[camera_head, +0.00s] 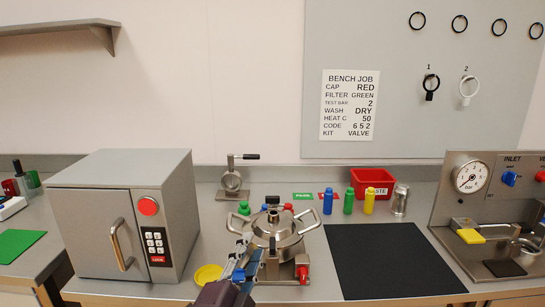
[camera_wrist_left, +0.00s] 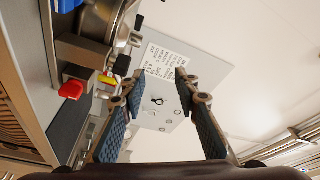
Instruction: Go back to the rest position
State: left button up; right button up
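My left gripper (camera_head: 245,262) comes up from the bottom edge in the head view, in front of the left side of the steel hopper (camera_head: 275,238). In the left wrist view its two blue-padded fingers (camera_wrist_left: 158,82) stand apart with nothing between them. The hopper has a round lid, looped side handles and a red knob (camera_head: 303,272) low at its right. The knob also shows in the left wrist view (camera_wrist_left: 71,90), left of the fingers. I cannot tell whether the gripper touches the hopper. My right gripper is not in view.
A grey oven box (camera_head: 120,218) stands left of the hopper. A black mat (camera_head: 390,262) lies at right, bare. Behind it are blue, green and yellow bottles, a red bin (camera_head: 372,178) and a steel cup (camera_head: 400,200). A gauge panel (camera_head: 480,195) stands far right. A yellow disc (camera_head: 207,275) lies near the oven.

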pick_arm(q)
jog(key=s+a+f+n+g+y, duration=0.2)
jog(key=s+a+f+n+g, duration=0.3)
jog(key=f, duration=0.5)
jog(key=s+a+f+n+g+y, duration=0.2)
jog(key=s+a+f+n+g, duration=0.15)
jog(key=s+a+f, duration=0.55)
jog(key=s+a+f+n+g, duration=0.1)
jog(key=s+f+n+g, duration=0.2)
jog(key=s+f, duration=0.5)
jog(key=s+a+f+n+g, duration=0.1)
jog(key=s+f+n+g, duration=0.25)
jog(key=s, duration=0.85)
notch_tip(320, 180, down, 25)
jog(key=m+g, duration=0.1)
jog(key=s+a+f+g+y, duration=0.1)
jog(key=s+a+f, duration=0.1)
jog(key=s+f, duration=1.5)
jog(key=shift+s+a+m+g+p, duration=0.3)
jog(key=shift+s+a+p, duration=0.05)
jog(key=shift+s, duration=0.15)
